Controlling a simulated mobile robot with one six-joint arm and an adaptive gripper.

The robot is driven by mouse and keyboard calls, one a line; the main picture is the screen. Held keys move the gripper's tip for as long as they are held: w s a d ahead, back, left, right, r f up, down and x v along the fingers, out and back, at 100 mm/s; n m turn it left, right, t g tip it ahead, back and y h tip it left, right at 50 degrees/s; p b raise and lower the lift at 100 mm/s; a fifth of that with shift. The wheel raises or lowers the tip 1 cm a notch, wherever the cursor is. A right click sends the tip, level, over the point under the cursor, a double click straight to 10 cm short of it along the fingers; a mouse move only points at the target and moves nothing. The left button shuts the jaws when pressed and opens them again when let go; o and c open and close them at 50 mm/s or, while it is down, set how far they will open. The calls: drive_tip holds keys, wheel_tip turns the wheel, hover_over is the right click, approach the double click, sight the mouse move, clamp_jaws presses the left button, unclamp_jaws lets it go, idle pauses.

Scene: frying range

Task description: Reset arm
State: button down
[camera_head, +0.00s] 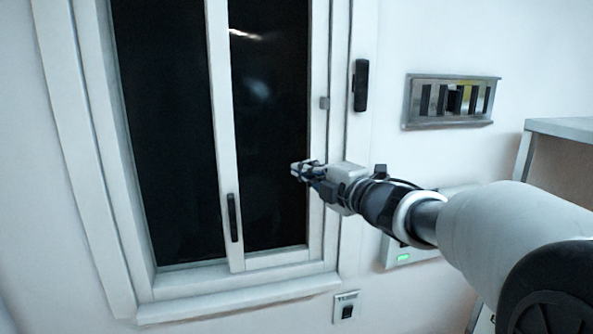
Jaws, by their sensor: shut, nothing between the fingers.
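My arm reaches in from the lower right of the head view. My gripper (296,171) is at its far end, pointing left. It appears in front of the dark right pane of the window (268,120). The fingers are shut with nothing between them. I cannot tell how far the fingertips are from the glass.
The white window frame has a black handle (233,218) and a dark fitting (361,86). A metal slotted panel (411,102) is on the wall. A switch (347,311) sits below. A box with a green light (404,258) is partly behind my arm. A shelf (560,127) stands right.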

drive_tip(key=s+d+f+m+g+h+b, duration=0.1)
drive_tip(key=s+d+f+m+h+b, duration=0.55)
drive_tip(key=s+f+m, duration=0.3)
drive_tip(key=s+d+f+m+g+h+b, duration=0.1)
drive_tip(key=s+d+f+m+h+b, duration=0.45)
drive_tip(key=s+d+f+m, duration=0.4)
drive_tip(key=s+a+f+m+g+y+b, duration=0.1)
drive_tip(key=s+a+f+m+g+b, duration=0.1)
drive_tip(key=s+f, duration=0.8)
drive_tip(key=s+a+f+m+g+y+b, duration=0.1)
drive_tip(key=s+a+f+m+g+b, duration=0.2)
drive_tip(key=s+f, duration=0.7)
wheel_tip(320, 180, down, 4)
drive_tip(key=a+g+b, duration=0.2)
drive_tip(key=g+b, duration=0.1)
drive_tip(key=shift+s+r+m, duration=0.2)
drive_tip(key=shift+s+m, duration=0.1)
drive_tip(key=shift+s, duration=0.1)
drive_tip(key=shift+w, duration=0.1)
